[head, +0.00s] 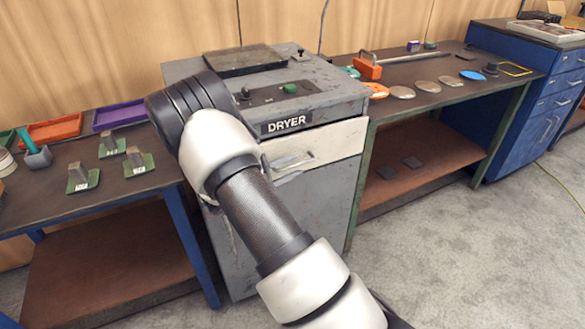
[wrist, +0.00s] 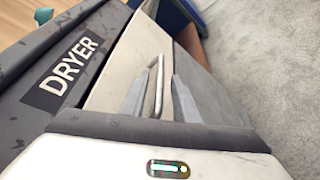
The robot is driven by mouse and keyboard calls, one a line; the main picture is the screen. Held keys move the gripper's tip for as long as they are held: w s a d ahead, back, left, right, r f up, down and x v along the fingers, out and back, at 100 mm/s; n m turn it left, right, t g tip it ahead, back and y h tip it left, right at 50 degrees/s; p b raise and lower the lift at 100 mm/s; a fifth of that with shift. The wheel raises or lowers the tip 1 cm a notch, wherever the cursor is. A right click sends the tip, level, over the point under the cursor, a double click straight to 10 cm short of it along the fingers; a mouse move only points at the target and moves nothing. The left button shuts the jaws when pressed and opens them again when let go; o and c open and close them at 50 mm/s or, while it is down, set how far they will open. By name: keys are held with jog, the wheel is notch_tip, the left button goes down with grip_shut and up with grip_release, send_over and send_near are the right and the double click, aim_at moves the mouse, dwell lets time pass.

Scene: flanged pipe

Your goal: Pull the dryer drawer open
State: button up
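The grey dryer cabinet (head: 255,115) stands between two benches and carries a black DRYER label (head: 287,123). Its cream drawer front (head: 335,142) is below the label and looks flush with the cabinet, so the drawer appears shut. A metal bar handle (head: 300,160) is on the drawer front. In the wrist view, the handle (wrist: 156,85) runs between the two fingers of my gripper (wrist: 160,78). The fingers are apart, one on each side of the handle, and I see gaps beside it. In the head view my arm hides part of the cabinet and most of the gripper.
The left bench (head: 130,190) holds trays and several small blocks on green bases. The right bench (head: 440,100) holds an orange block and several discs. A blue drawer cabinet (head: 535,110) stands at the far right. The grey floor (head: 440,250) before the dryer is clear.

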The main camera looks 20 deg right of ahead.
jog(key=shift+w+d, duration=0.15)
jog(key=shift+d, duration=0.15)
grip_shut()
